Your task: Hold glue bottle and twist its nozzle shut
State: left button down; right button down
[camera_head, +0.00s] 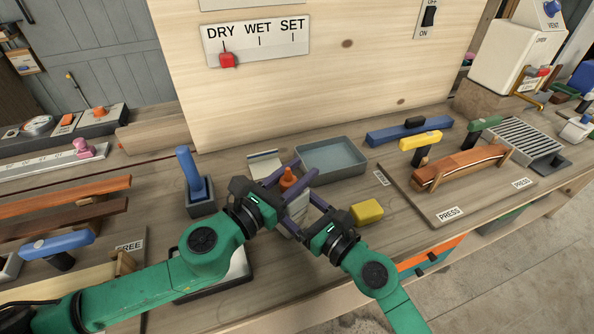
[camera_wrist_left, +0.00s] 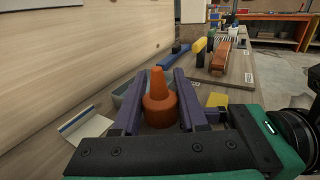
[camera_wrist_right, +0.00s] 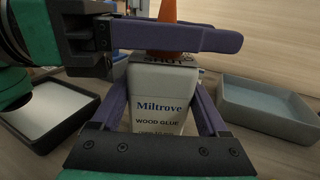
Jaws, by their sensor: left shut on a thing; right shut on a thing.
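The glue bottle, a white block-shaped bottle labelled "Miltrove WOOD GLUE" (camera_wrist_right: 158,108), stands upright on the bench. Its orange cone nozzle (camera_head: 288,179) points up, and it also shows in the left wrist view (camera_wrist_left: 158,103). My left gripper (camera_head: 301,174) is shut on the nozzle, with its purple fingers on either side of it. My right gripper (camera_head: 299,212) is shut on the bottle's body, lower down. A word that looks like "SHUT" shows on the bottle's top edge, partly hidden behind the left fingers. The nozzle's tip is cut off in the right wrist view.
A grey tray (camera_head: 332,174) lies behind the bottle, and a yellow block (camera_head: 367,211) lies to its right. A blue-handled tool in a holder (camera_head: 200,206) stands at left. A dark-rimmed tray (camera_wrist_right: 83,97) is close by. The DRY/WET/SET board (camera_head: 255,42) stands behind.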

pick_arm(q)
jog(key=shift+s+d+m+g+h, duration=0.1)
jog(key=shift+s+m+g+h, duration=0.05)
jog(key=shift+m+g+h, duration=0.85)
jog(key=shift+c, duration=2.2)
grip_release()
jog(key=v, duration=1.2)
jog(key=shift+r, duration=0.1)
